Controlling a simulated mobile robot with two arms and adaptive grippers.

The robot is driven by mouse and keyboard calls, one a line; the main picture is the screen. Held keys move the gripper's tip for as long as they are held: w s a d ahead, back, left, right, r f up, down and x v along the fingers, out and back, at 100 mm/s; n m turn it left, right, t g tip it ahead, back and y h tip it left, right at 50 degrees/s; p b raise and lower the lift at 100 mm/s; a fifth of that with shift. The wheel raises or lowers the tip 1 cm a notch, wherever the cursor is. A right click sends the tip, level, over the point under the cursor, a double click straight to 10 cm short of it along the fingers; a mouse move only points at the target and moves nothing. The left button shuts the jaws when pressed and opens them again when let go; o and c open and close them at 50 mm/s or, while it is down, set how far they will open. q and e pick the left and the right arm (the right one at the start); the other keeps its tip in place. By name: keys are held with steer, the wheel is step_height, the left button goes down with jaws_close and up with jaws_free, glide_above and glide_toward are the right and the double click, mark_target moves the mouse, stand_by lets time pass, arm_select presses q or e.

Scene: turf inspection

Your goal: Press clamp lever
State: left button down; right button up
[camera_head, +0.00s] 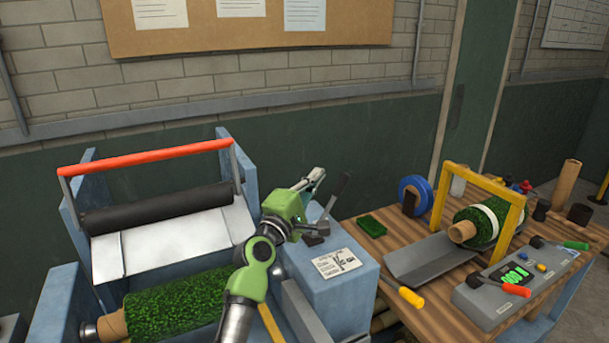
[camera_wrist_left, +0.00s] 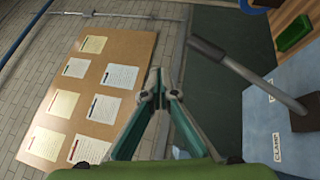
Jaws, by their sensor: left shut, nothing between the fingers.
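The clamp lever (camera_head: 336,196) is a grey bar that slants up to the right from a dark pivot block (camera_head: 317,228) on a blue-grey housing (camera_head: 370,283). In the left wrist view the lever (camera_wrist_left: 250,77) runs from its dark block (camera_wrist_left: 305,117) toward the upper middle, near a "CLAMP" label (camera_wrist_left: 277,146). My left gripper (camera_head: 318,173) is shut and empty, beside the lever's upper end and to its left. The wrist view shows its green fingers (camera_wrist_left: 162,88) together at the tips, apart from the lever.
A blue-sided machine holds a green turf roll (camera_head: 180,303), a dark roller (camera_head: 155,207) and a red bar (camera_head: 150,155). At right, a wooden table (camera_head: 437,300) carries another turf roll (camera_head: 480,224), a yellow frame (camera_head: 513,215) and a grey control box (camera_head: 490,297). A wall stands behind.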

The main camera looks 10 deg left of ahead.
arm_select(q)
steer(key=s, duration=0.1)
steer(key=s+a+r, duration=0.1)
steer(key=s, duration=0.1)
steer(key=s+a+r, duration=0.1)
steer(key=s, duration=0.1)
steer(key=shift+a+r, duration=0.1)
steer(key=shift+r, duration=0.05)
arm_select(e)
steer(key=shift+w+a, duration=0.2)
steer(key=shift+d, duration=0.1)
